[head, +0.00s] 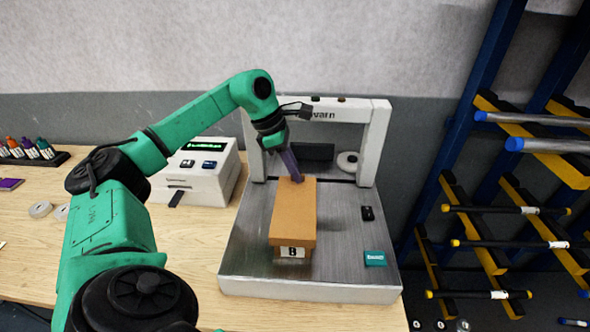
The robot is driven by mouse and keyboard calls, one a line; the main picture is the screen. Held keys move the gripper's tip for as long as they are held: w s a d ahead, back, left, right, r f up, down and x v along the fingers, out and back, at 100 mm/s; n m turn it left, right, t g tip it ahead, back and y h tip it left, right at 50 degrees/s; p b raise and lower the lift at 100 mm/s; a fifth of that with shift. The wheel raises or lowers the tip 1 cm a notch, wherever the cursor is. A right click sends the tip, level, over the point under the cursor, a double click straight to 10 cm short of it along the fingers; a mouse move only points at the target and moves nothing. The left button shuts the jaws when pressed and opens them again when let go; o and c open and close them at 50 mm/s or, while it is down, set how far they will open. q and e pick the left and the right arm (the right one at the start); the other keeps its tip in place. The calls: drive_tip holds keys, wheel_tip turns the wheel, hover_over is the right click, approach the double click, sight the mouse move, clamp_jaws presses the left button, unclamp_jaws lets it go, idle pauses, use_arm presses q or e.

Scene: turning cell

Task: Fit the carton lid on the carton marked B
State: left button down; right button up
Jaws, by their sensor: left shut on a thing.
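The carton marked B (293,252) stands on the metal bed of a white gantry machine, its label facing me. The brown carton lid (294,207) covers its top and lines up with it; I cannot tell whether it is fully seated or slightly raised. My left gripper (297,181) reaches down from behind, its fingers shut on the lid near the far end. The exact grip is too small to make out. My right gripper is not in view.
The machine's metal bed (245,265) also holds a teal box (375,258) and a small black item (367,213). Its white frame (374,145) rises behind the carton. A white device (205,170) stands to the left. A blue rack (455,145) with rods is at right.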

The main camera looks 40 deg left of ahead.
use_arm(q)
drive_tip(key=c, duration=0.9)
unclamp_jaws()
drive_tip(key=shift+c, duration=0.2)
drive_tip(key=o, duration=0.5)
drive_tip(key=shift+r, duration=0.1)
wheel_tip(320, 180, up, 8)
drive_tip(key=p, duration=0.7)
drive_tip(key=shift+p, duration=0.3)
